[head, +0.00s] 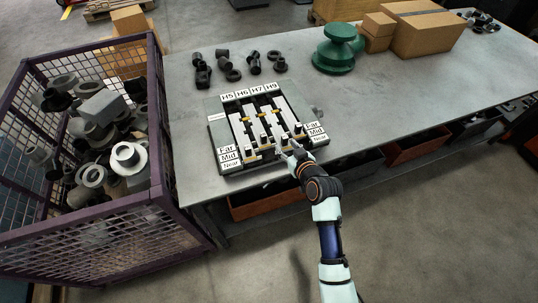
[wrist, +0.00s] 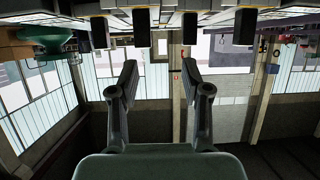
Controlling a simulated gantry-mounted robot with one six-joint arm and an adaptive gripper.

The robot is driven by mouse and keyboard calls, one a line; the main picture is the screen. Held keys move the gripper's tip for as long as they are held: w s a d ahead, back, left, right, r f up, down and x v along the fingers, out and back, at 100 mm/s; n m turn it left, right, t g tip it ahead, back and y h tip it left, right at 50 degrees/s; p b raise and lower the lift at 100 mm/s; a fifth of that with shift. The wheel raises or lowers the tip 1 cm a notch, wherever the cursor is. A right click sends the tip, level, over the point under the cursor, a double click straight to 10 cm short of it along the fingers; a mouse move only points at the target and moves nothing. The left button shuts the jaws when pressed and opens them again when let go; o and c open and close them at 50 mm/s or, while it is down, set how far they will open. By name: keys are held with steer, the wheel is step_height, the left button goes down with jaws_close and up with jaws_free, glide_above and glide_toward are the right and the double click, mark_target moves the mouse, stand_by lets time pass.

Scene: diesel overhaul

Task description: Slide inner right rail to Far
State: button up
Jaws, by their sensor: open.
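The rail board (head: 216,131) lies on the table, with several pale rails side by side under labels H5, H6, H7 and H9. The inner right rail (head: 271,121) is the one under H7. Black handles stand at the rails' near ends, close to the Near and Mid labels. In the wrist view, black handles hang in a row along the top; the inner left handle (wrist: 142,28) appears to belong to the inner right rail, as the view is flipped. My gripper (head: 291,148) is at the board's near right edge. In the wrist view its fingers (wrist: 158,66) are apart and empty, away from the handles.
A purple wire crate (head: 163,120) full of grey parts stands left of the table. Black fittings (head: 229,73) lie behind the board. A green part (head: 334,56) and cardboard boxes (head: 423,28) stand at the back right. The table right of the board is clear.

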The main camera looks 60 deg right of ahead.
mark_target(286, 140)
steer(key=w+d+f, duration=0.1)
steer(key=d, duration=0.1)
steer(key=w+d+f, duration=0.1)
steer(key=w+d, duration=0.1)
steer(key=w+d+f+b, duration=0.1)
steer(key=d+f, duration=0.1)
steer(key=shift+w+d, duration=0.1)
steer(key=shift+w, duration=0.1)
steer(key=shift+c, duration=0.3)
jaws_close()
